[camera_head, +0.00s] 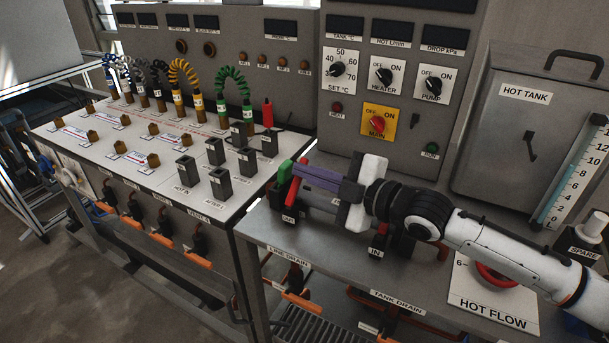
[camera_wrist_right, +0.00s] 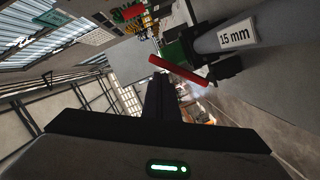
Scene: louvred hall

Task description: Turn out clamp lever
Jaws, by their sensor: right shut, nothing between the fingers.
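The red clamp lever (camera_head: 291,191) stands at a slant beside the green clamp (camera_head: 285,170) on the bench, at the left end of the pipe run. In the right wrist view the red lever (camera_wrist_right: 178,70) crosses in front of the green clamp (camera_wrist_right: 180,48), near the grey pipe labelled 15 mm (camera_wrist_right: 225,40). My right gripper (camera_head: 298,171) reaches in from the right with its fingers shut and empty. Its tips are close to the lever and clamp; I cannot tell whether they touch. The fingers (camera_wrist_right: 160,85) hide part of the pipe in the head view. My left gripper is not in view.
A control panel (camera_head: 385,140) with knobs rises behind the bench. The hot tank (camera_head: 505,140) stands at the right.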

